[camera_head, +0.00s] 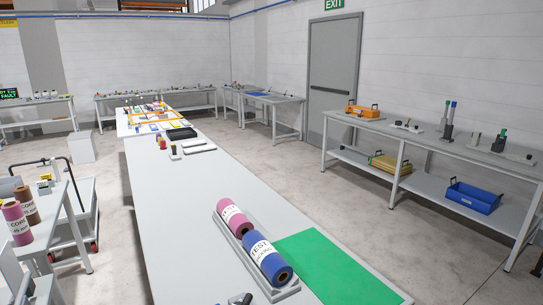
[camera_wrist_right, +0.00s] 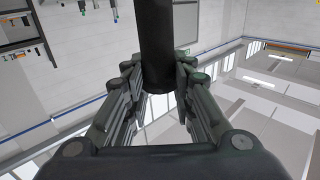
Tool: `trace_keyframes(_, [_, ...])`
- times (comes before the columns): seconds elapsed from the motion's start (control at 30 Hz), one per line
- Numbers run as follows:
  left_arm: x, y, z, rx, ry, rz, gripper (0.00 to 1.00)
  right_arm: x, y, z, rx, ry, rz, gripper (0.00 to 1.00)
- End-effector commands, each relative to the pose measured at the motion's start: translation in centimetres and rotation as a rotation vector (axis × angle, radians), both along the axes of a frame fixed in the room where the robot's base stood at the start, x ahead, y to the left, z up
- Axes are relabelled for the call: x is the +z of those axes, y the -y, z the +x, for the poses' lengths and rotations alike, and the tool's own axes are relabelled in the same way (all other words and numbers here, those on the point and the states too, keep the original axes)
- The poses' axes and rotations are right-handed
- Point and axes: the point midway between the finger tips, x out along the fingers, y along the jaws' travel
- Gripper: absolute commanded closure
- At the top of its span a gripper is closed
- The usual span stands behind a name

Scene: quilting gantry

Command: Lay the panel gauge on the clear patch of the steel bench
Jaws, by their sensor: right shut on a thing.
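In the right wrist view my right gripper (camera_wrist_right: 160,92) is shut on a dark, round bar-like thing (camera_wrist_right: 158,40). The bar runs out of the top of that view, so its full shape is hidden; I cannot tell whether it is the panel gauge. Neither gripper shows clearly in the head view. A long grey bench (camera_head: 178,220) runs through the middle of the head view, with a wide bare stretch on its near half. I cannot tell which bench is the steel one.
A rack with a pink roll (camera_head: 232,218) and a blue roll (camera_head: 267,258) stands beside a green mat (camera_head: 335,270). A small dark item (camera_head: 240,299) is at the bottom edge. Small items crowd the bench's far end. A side bench (camera_head: 440,142) holds tools and bins.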

Motion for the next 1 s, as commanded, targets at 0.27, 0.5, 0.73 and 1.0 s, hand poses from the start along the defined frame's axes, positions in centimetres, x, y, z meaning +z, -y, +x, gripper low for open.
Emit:
trace_keyframes(0.27, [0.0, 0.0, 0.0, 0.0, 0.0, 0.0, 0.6, -2.0, -5.5, -4.0, 0.211, 0.001, 0.005, 1.0])
trace_keyframes(0.5, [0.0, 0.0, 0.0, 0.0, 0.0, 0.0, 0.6, -2.4, -8.4, -6.5, 0.318, 0.003, 0.005, 1.0])
trace_keyframes(0.73, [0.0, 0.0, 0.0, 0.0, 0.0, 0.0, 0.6, -2.5, -9.9, -7.8, 0.37, 0.005, 0.005, 1.0])
trace_keyframes(1.0, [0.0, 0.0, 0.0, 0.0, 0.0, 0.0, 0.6, -2.4, -10.5, -8.3, 0.37, 0.007, 0.006, 1.0])
